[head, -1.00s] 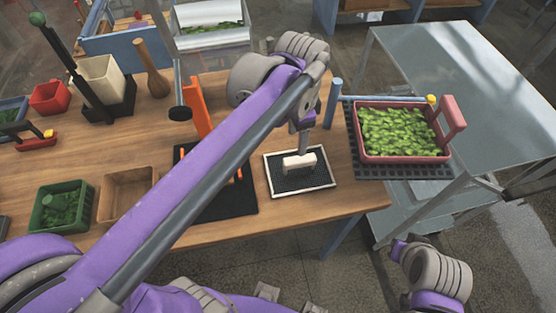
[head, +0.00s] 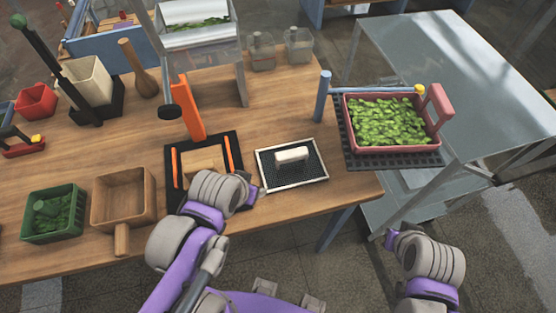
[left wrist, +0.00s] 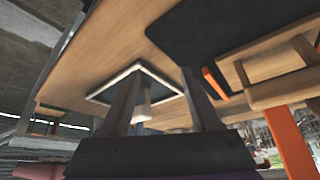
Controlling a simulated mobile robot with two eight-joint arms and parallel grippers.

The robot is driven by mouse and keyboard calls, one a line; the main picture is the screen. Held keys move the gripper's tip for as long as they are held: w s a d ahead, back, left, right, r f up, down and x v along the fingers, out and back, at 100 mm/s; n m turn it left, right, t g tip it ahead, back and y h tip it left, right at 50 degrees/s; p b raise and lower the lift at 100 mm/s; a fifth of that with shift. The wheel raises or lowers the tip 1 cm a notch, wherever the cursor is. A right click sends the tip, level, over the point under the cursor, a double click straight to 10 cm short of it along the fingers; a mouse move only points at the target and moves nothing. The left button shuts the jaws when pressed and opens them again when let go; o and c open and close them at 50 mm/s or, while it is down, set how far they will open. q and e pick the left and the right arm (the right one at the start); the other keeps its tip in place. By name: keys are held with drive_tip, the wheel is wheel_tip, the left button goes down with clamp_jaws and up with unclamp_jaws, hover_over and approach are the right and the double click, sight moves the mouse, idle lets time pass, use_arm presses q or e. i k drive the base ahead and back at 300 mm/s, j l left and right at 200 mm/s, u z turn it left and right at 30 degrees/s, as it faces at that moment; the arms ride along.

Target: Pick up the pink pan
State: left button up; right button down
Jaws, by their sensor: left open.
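The pink pan (head: 440,104) is full of green leaves and sits on a dark grated stand at the right end of the wooden table. Its pink handle sticks up at the right rim. My left gripper shows in the left wrist view (left wrist: 160,92) with its two fingers spread and nothing between them. In the head view my left wrist is over the table's front edge, left of the pan and well apart from it. My right arm is at the lower right, below the pan; its gripper does not show.
A black mesh tray with a white handle (head: 292,155) lies between my left wrist and the pan. A blue post and bar (head: 375,96) run behind the pan. An orange-handled press (head: 188,108), wooden box (head: 123,196) and green basket (head: 55,212) stand left. A metal table (head: 450,70) is right.

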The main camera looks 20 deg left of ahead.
sight(377, 123)
drive_tip(key=u, duration=1.3)
drive_tip(key=k+l+z, duration=0.1)
drive_tip(key=z, duration=0.3)
drive_tip(key=l+z, duration=0.25)
drive_tip(key=z, duration=0.15)
drive_tip(key=k+l+z, duration=0.1)
drive_tip(key=z, duration=0.25)
drive_tip(key=l+z, duration=0.1)
drive_tip(key=l, duration=0.5)
drive_tip(key=i+l, duration=0.1)
drive_tip(key=l, duration=0.5)
drive_tip(key=z, duration=0.05)
